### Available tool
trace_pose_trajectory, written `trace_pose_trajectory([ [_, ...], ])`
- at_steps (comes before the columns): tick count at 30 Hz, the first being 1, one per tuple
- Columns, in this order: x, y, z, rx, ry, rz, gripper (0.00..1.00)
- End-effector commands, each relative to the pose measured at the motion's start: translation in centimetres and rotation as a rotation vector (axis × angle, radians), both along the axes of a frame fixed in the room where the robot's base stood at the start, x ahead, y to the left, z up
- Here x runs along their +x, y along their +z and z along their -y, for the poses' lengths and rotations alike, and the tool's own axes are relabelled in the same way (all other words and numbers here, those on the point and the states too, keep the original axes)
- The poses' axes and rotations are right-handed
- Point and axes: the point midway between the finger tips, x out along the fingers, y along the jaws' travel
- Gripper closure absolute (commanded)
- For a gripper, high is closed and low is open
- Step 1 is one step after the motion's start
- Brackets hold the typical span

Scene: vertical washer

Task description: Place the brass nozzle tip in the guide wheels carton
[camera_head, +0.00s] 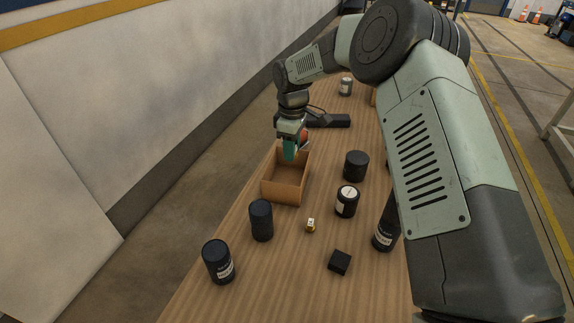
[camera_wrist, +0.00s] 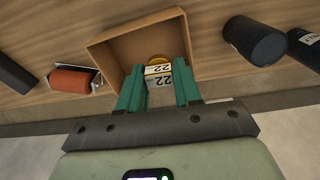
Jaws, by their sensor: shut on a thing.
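My gripper (camera_head: 289,156) is over the far part of an open brown carton (camera_head: 284,191). In the wrist view, the teal fingers (camera_wrist: 159,88) are shut on a small brass piece with white labels reading 22 (camera_wrist: 158,70), which I take for the brass nozzle tip. Its brass round end points toward the carton's inside. The carton's wall (camera_wrist: 106,58) frames it in the wrist view. In the head view the fingers hide the held piece. I cannot tell its exact height above the carton floor. No carton label is readable.
A similar small brass piece with a white label (camera_head: 310,226) stands on the wooden table.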

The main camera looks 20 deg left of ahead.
Motion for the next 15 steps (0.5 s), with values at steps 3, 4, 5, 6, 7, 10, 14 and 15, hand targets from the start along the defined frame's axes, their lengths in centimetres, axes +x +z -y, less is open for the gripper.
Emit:
trace_pose_trajectory([
  [3,0.2,-2.4,0.0,-0.001,-0.001,-0.006,1.0],
  [4,0.3,-2.9,0.0,0.0,-0.001,-0.005,1.0],
  [5,0.3,-3.5,0.0,-0.001,-0.001,-0.005,1.0],
  [6,0.3,-4.0,0.0,0.0,-0.001,-0.003,1.0],
  [7,0.3,-4.4,0.0,0.0,-0.001,-0.002,1.0],
  [10,0.3,-5.9,0.0,0.0,-0.001,-0.003,1.0],
  [14,0.2,-8.6,0.0,-0.001,-0.002,-0.003,1.0],
  [15,0.3,-9.3,0.0,0.0,-0.002,-0.002,1.0],
])
